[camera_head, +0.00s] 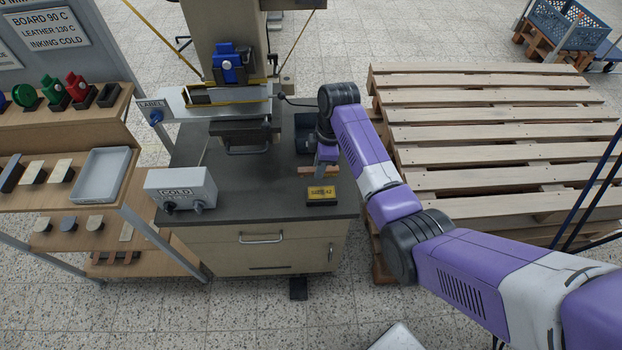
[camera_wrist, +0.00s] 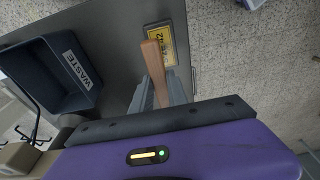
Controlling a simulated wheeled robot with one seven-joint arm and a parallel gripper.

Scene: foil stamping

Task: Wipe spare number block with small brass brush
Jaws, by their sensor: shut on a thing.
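The brass brush shows as a wooden bar (camera_head: 319,171) in the head view and as a brown wooden handle (camera_wrist: 154,55) in the wrist view. Its bristles cannot be made out. My gripper (camera_head: 324,160) is shut on it, above the right part of the dark bench top; the grey fingers (camera_wrist: 162,95) also show in the wrist view. The spare number block (camera_head: 321,193) is yellow-topped with dark characters, in a black base near the bench's front right edge. It lies just in front of the brush. In the wrist view the handle partly covers the block (camera_wrist: 167,44).
A dark WASTE bin (camera_wrist: 90,98) stands behind my gripper on the bench (camera_head: 255,180). A grey COLD box (camera_head: 181,188) sits at the bench's left, and the stamping press (camera_head: 225,100) at the back. A wooden pallet (camera_head: 480,130) lies right; shelves (camera_head: 65,125) stand left.

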